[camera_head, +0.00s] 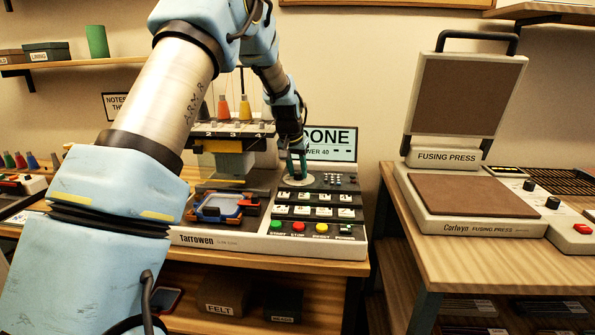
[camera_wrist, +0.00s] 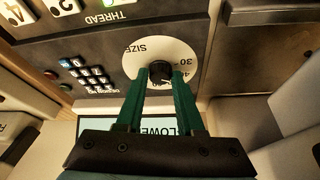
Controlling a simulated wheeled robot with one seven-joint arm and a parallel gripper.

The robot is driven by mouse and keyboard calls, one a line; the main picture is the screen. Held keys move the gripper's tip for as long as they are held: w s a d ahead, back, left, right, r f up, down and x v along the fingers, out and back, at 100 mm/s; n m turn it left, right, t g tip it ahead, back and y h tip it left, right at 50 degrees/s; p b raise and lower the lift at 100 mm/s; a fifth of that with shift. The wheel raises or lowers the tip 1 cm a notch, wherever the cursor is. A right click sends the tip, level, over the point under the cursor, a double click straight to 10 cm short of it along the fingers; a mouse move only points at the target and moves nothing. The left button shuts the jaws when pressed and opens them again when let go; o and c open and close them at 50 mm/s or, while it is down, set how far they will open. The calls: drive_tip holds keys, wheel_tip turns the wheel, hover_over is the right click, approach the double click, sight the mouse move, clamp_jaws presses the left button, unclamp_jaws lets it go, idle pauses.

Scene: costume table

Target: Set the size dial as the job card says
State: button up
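The size dial is a black knob (camera_wrist: 160,71) on a white disc (camera_wrist: 135,60) marked SIZE, on the Tarrowen machine (camera_head: 262,241). A 30 is readable on the disc; the other marks are partly hidden. My gripper (camera_wrist: 161,73) has its green fingertips on either side of the knob and appears shut on it. In the head view my gripper (camera_head: 297,168) points down at the white disc (camera_head: 297,180). I cannot read the knob's pointer. The machine's screen (camera_head: 330,143) says DONE, with a partly hidden line ending in OWER 40. No job card is readable.
Several thread and number keys (camera_head: 318,204) and coloured buttons (camera_head: 298,227) lie in front of the dial. A keypad (camera_wrist: 92,73) is beside it. An embroidery hoop (camera_head: 217,206) sits left. A fusing press (camera_head: 465,150) stands on the right table.

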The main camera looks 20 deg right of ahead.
drive_tip(key=o, duration=0.4)
drive_tip(key=shift+o, duration=0.2)
